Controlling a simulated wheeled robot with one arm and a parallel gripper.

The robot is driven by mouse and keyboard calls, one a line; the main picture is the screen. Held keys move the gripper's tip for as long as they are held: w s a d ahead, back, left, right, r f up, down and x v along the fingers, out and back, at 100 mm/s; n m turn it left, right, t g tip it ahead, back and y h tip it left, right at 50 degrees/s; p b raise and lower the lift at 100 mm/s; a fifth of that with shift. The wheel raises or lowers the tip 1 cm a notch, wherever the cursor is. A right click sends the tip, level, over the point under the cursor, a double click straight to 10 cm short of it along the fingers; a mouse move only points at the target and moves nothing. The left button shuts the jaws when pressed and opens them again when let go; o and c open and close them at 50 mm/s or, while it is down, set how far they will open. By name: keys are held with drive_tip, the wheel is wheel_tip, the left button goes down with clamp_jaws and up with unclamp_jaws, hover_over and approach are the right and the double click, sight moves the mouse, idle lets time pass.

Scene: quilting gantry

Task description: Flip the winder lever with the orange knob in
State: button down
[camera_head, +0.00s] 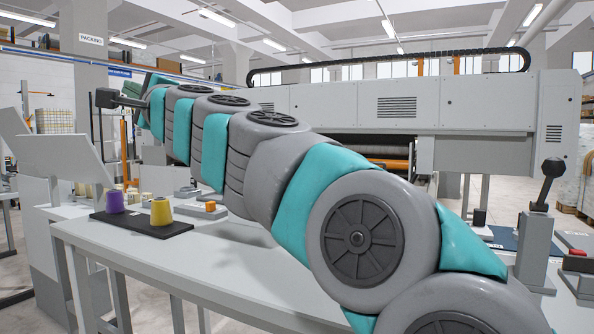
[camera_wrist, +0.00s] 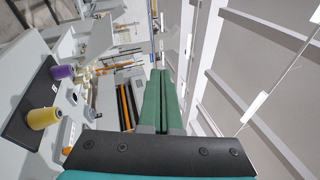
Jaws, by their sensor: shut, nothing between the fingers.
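A small orange piece (camera_head: 210,206) sits on a low grey block on the grey table in the head view, right of the yellow spool. I cannot tell whether it is the knob of the winder lever; no lever shape shows clearly. In the wrist view, an orange spot (camera_wrist: 68,130) shows below and right of the yellow spool, partly cut off by my gripper's mount. My gripper (camera_wrist: 160,73) is shut and empty, its green fingers side by side, pointing into open space. In the head view my gripper (camera_head: 133,87) is small, at the far left end of my arm, above the table.
A purple spool (camera_head: 115,202) and a yellow spool (camera_head: 161,211) stand on a black mat (camera_head: 142,225). A black-knobbed lever (camera_head: 548,180) rises from a grey post at the right. The large quilting machine (camera_head: 390,108) spans the back. My arm hides much of the table's middle.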

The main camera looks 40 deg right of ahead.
drive_tip(key=s+d+r+m+g+h+p, duration=0.1)
drive_tip(key=d+r+m+h, duration=0.2)
drive_tip(key=d+m+h, duration=0.65)
drive_tip(key=s+d+r+m+g+h, duration=0.15)
drive_tip(key=d+m+h, duration=0.25)
drive_tip(key=d+m, duration=0.9)
drive_tip(key=d+f+m+g+y, duration=0.2)
drive_tip(key=d+f+m, duration=0.1)
drive_tip(key=d+f, duration=0.2)
drive_tip(key=d+f+m+g+y+p, duration=0.1)
drive_tip(key=d+f+m+g, duration=0.1)
drive_tip(key=d+f, duration=0.3)
drive_tip(key=d+f+m+g+y, duration=0.2)
drive_tip(key=d+f+m+g, duration=0.1)
drive_tip(key=f, duration=0.4)
drive_tip(key=shift+s+d+m+y, duration=0.1)
drive_tip(key=shift+d+m+y, duration=0.25)
drive_tip(key=shift+d+m, duration=0.55)
drive_tip(key=shift+a+f, duration=0.15)
